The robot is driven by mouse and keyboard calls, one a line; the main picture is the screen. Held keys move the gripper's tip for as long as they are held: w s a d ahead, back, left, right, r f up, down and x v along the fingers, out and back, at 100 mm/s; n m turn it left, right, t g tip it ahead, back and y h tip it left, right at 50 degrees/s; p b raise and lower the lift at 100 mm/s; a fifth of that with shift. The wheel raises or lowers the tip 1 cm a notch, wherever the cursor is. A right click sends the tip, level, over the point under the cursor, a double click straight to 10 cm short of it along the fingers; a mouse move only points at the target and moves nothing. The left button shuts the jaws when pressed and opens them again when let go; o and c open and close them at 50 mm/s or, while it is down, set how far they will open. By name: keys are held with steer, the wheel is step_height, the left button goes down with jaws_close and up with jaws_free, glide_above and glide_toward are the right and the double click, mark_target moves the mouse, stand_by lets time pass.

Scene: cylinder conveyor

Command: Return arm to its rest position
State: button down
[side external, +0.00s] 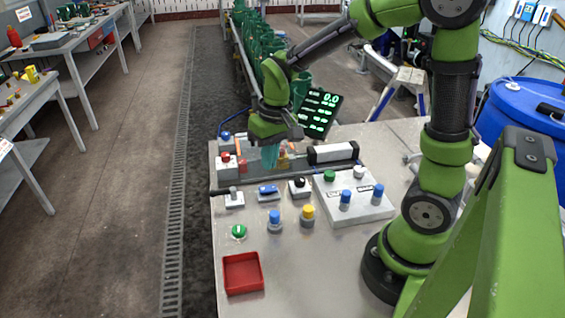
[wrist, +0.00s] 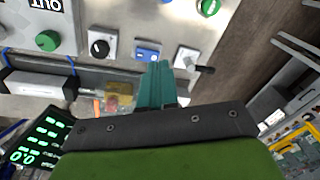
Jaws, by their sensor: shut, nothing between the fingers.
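My gripper (side external: 270,157) points down over the far part of the grey table (side external: 268,278) in the side view, its teal fingers close together and empty. In the wrist view the teal fingers of my gripper (wrist: 155,75) reach toward a blue switch (wrist: 148,55). My green arm bends over the table from its dark round base at the right. The fingers partly hide the conveyor unit behind them. I cannot tell how high the fingertips are above the table.
A white and black cylinder (side external: 333,152) lies right of my gripper. A display (side external: 319,112) stands behind. A button box (side external: 353,205), a blue-topped cylinder (side external: 275,221), a yellow-topped one (side external: 307,215) and a red tray (side external: 243,273) are nearer. A blue barrel (side external: 522,120) stands at the right.

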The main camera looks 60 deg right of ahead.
steer(key=s+a+r+t, duration=0.2)
steer(key=s+r+t, duration=0.1)
steer(key=s+r, duration=0.2)
steer(key=s+a+r+t+y, duration=0.1)
steer(key=s+a+r+t, duration=0.1)
steer(key=s+r, duration=0.3)
steer(key=shift+s+a+r+t, duration=0.25)
steer(key=shift+r+t, duration=0.25)
steer(key=shift+r, duration=0.15)
steer(key=shift+w+d, duration=0.1)
steer(key=w+d+f+n+g, duration=0.2)
steer(key=w+n, duration=0.2)
steer(key=n, duration=0.6)
steer(key=w+d+f+n+g+h, duration=0.1)
steer(key=w+d+f+n+g, duration=0.1)
steer(key=n, duration=0.8)
steer(key=w+d+f+n+g, duration=0.3)
steer(key=w+n, duration=0.3)
steer(key=n, duration=0.4)
steer(key=shift+w+d+n+h, duration=0.15)
steer(key=shift+d+n+h, duration=0.25)
